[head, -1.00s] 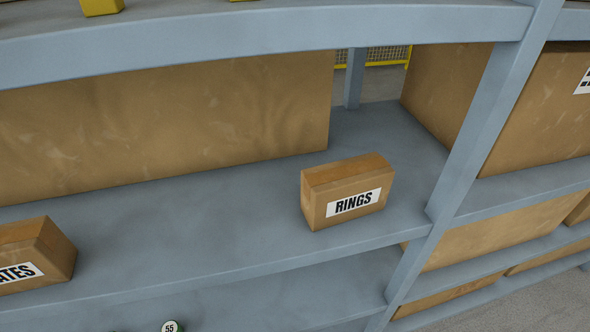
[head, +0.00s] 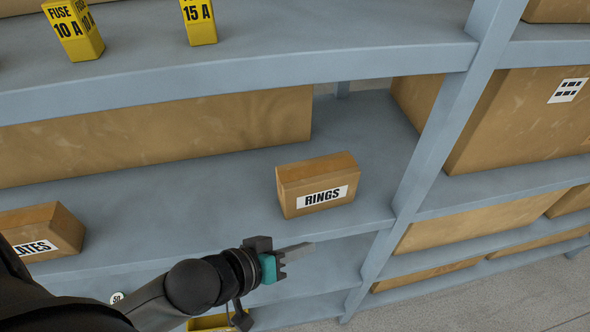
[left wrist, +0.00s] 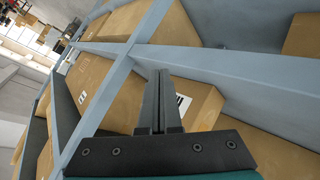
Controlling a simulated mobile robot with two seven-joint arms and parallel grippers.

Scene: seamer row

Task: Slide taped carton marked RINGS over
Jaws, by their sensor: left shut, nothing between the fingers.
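The taped carton marked RINGS (head: 337,169) stands upright on the middle shelf, near its front edge and left of the grey upright post. Its white label faces me. My left gripper (head: 308,247) is in front of the shelf, below and apart from the carton, with its fingers shut and empty, pointing right. In the left wrist view the shut fingers (left wrist: 161,75) point away, with a brown carton behind them. That carton's white label is partly hidden, so I cannot read it. My right gripper is not in view.
A carton with a label ending in ATES (head: 64,232) stands at left on the same shelf (head: 180,205). A large carton (head: 170,130) is behind. The upright post (head: 440,130) stands right of RINGS. Yellow fuse boxes (head: 76,30) are above. The shelf between ATES and RINGS is clear.

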